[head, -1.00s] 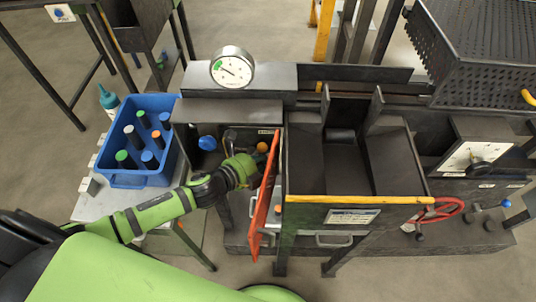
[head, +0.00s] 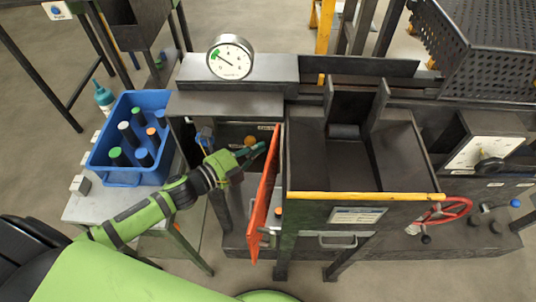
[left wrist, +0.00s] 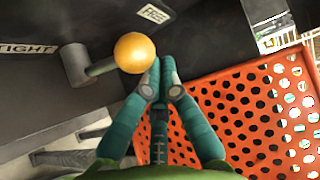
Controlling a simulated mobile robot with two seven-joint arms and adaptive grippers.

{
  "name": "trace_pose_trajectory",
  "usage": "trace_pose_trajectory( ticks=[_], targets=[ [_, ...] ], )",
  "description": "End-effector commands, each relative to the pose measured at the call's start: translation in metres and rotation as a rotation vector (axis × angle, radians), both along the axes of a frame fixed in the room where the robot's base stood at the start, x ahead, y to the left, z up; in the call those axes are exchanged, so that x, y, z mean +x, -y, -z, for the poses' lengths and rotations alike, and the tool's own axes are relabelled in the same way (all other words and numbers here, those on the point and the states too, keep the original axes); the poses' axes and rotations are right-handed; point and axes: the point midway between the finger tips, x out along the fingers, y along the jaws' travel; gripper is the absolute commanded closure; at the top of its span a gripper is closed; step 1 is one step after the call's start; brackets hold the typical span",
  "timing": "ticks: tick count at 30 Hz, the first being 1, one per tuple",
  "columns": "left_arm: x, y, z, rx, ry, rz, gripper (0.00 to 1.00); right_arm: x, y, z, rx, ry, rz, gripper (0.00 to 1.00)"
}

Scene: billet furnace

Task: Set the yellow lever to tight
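The yellow lever shows in the left wrist view as a yellow ball knob (left wrist: 134,52) on a grey arm, whose pivot is at the left. A TIGHT label (left wrist: 28,49) is left of the pivot and a FREE label (left wrist: 154,13) is above the knob. My left gripper (left wrist: 160,78) has its fingers together just right of the knob, very close to it; I cannot tell if they touch. Nothing shows between the fingertips. In the head view the knob (head: 250,140) is beside my left gripper (head: 262,149). My right gripper is in neither view.
An orange perforated door (head: 264,195) stands open just right of my left gripper; it also fills the right of the left wrist view (left wrist: 255,105). A blue bin (head: 120,177) with several capped cylinders is at left. A round gauge (head: 230,57) stands above.

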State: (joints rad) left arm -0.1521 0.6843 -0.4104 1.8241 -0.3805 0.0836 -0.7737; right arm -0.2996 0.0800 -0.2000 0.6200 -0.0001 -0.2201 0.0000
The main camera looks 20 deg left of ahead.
Motion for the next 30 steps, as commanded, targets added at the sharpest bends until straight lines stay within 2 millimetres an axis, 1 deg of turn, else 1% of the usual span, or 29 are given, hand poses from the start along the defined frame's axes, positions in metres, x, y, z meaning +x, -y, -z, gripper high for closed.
trace_pose_trajectory(
  ticks=[1, 5, 11, 13, 21, 30],
  targets=[
    [0.000, -0.005, -0.002, 0.004, 0.001, -0.004, 1.00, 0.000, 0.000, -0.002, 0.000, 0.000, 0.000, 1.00],
    [-0.003, -0.014, -0.003, 0.004, 0.001, -0.004, 1.00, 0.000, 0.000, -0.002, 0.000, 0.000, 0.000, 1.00],
    [-0.007, -0.026, 0.000, 0.005, 0.001, -0.002, 1.00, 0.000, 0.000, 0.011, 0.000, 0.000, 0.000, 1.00],
    [-0.008, -0.030, 0.003, -0.044, 0.011, -0.006, 1.00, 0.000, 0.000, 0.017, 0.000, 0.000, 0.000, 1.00],
    [-0.011, -0.040, 0.004, -0.191, 0.055, -0.003, 1.00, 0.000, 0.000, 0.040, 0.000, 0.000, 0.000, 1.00],
    [-0.012, -0.045, 0.003, -0.255, 0.073, -0.004, 1.00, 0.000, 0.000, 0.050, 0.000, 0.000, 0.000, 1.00]
  ],
)
